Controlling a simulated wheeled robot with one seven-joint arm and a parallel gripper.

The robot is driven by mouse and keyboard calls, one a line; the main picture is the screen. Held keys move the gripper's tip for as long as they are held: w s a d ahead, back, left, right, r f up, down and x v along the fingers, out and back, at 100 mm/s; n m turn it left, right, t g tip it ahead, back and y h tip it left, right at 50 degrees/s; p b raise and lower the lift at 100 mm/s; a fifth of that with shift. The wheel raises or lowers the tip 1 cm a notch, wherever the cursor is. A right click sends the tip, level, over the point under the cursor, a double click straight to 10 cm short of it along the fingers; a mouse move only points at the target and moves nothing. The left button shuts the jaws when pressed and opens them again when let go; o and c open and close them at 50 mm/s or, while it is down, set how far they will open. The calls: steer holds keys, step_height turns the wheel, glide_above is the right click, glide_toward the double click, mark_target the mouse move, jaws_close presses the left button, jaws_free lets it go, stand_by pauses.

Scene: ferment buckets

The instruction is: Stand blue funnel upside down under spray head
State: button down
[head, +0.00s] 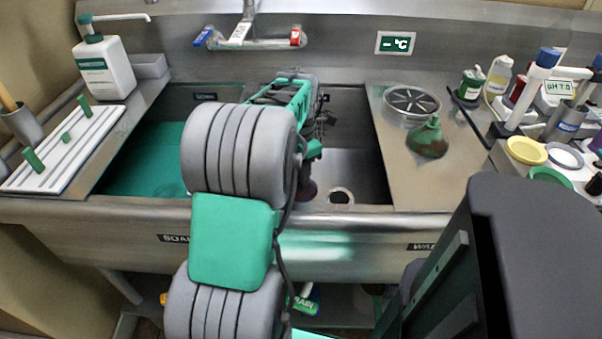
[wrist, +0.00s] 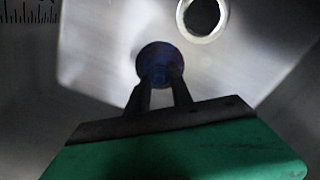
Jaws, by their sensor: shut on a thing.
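My gripper (wrist: 162,90) is shut on a dark blue, rounded thing, which I take for the blue funnel (wrist: 160,62). It is dim in the wrist view, so its tilt is hard to tell. In the head view a dark piece of it (head: 308,190) shows below my gripper, low in the right basin, left of the drain ring (head: 341,196). I cannot tell whether it touches the basin floor. The tap (head: 240,34) with blue and red handles is on the back wall; no spray head shows clearly, and my arm covers part of that area.
The left basin (head: 150,160) holds green liquid. A green-brown funnel (head: 428,138) and a round strainer (head: 411,102) stand on the right drainboard. Bottles, a pH meter (head: 560,87) and coloured cups crowd the far right. A white rack (head: 65,150) and soap bottle (head: 103,68) are at left.

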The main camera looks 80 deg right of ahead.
steer(key=shift+a+f+p, duration=0.2)
steer(key=shift+f+p, duration=0.1)
steer(key=shift+f, duration=0.1)
steer(key=shift+a+f, duration=0.15)
steer(key=shift+f, duration=0.25)
steer(key=shift+w+a+f, duration=0.1)
steer(key=shift+w+a, duration=0.1)
steer(key=shift+a, duration=0.05)
steer(key=c, duration=1.3)
jaws_free()
steer(key=shift+w, duration=0.1)
steer(key=shift+o, duration=1.2)
steer(key=shift+d, duration=0.15)
steer(key=shift+d+r, duration=0.1)
steer(key=shift+r, duration=0.15)
steer(key=o, duration=1.1)
steer(key=shift+r, duration=0.15)
steer(key=shift+c, duration=0.2)
steer(key=shift+p, duration=0.3)
